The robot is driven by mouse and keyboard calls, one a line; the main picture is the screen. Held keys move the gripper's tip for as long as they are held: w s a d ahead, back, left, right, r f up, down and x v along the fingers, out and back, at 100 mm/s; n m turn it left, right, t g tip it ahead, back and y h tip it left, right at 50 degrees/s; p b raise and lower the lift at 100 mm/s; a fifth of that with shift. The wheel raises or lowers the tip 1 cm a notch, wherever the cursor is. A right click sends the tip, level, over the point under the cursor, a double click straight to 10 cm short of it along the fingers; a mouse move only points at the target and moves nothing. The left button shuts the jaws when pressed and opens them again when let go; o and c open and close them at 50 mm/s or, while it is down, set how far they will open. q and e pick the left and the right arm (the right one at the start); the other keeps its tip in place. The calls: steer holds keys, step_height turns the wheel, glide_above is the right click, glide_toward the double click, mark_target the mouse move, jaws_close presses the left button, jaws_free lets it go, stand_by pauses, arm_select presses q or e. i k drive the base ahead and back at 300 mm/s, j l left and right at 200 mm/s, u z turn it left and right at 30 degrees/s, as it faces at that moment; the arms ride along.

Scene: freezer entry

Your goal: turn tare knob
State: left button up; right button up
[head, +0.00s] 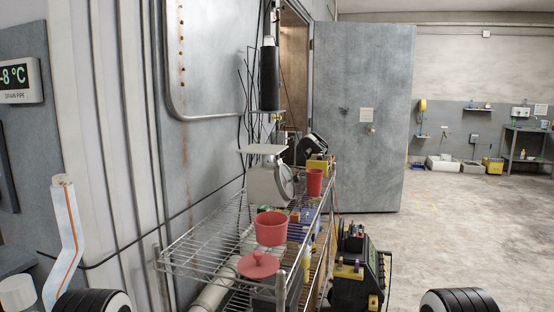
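A grey dial scale (267,185) with a flat weighing pan (263,149) on top stands on the upper level of a wire shelf cart (205,245). Its round dial (286,183) faces to the right and is seen at a steep angle. I cannot make out a tare knob on it at this size. Neither of my grippers is in the view.
A red pot (271,229) and a red lid (259,265) are on the cart in front of the scale. A red cup (314,182) stands behind it. A black-and-yellow machine (357,272) stands right of the cart.

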mark_target(296, 178)
steer(key=i+l+u, duration=0.2)
steer(key=i+l, duration=0.5)
steer(key=i+l+u, duration=0.2)
steer(key=i+l, duration=0.4)
steer(key=l, duration=0.15)
steer(key=l+u, duration=0.15)
